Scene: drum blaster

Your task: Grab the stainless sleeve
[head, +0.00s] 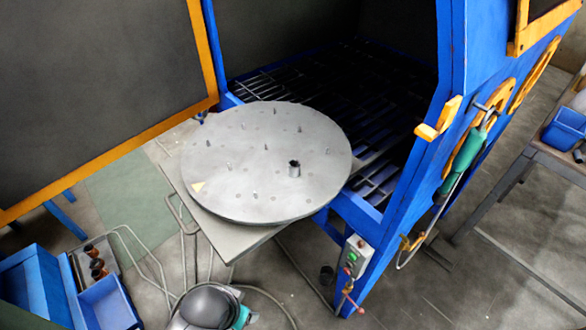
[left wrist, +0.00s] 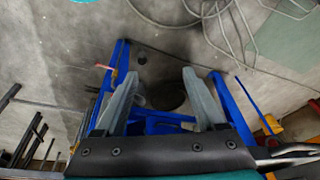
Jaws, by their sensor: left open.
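A short dark metallic cylinder (head: 294,169), open at the top, stands upright on the round grey turntable (head: 225,195) in the head view. It is the only sleeve-like piece on the disc; I cannot be sure of its material. Thin pegs (head: 254,196) stand around it on the disc. Neither gripper shows in the head view. In the left wrist view my left gripper (left wrist: 160,78) is open, its two grey fingers well apart. A dark rounded shape (left wrist: 165,97) shows beyond and between the fingers; I cannot tell what it is. No sleeve is clearly visible there.
The blue blast cabinet (head: 452,60) stands open behind the turntable, with slatted grating (head: 375,190) inside. Its large door (head: 95,90) swings out at left. Blue bins (head: 108,302) and copper-coloured parts (head: 97,268) lie lower left. A workbench (head: 560,160) stands at right. Hoses cross the floor.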

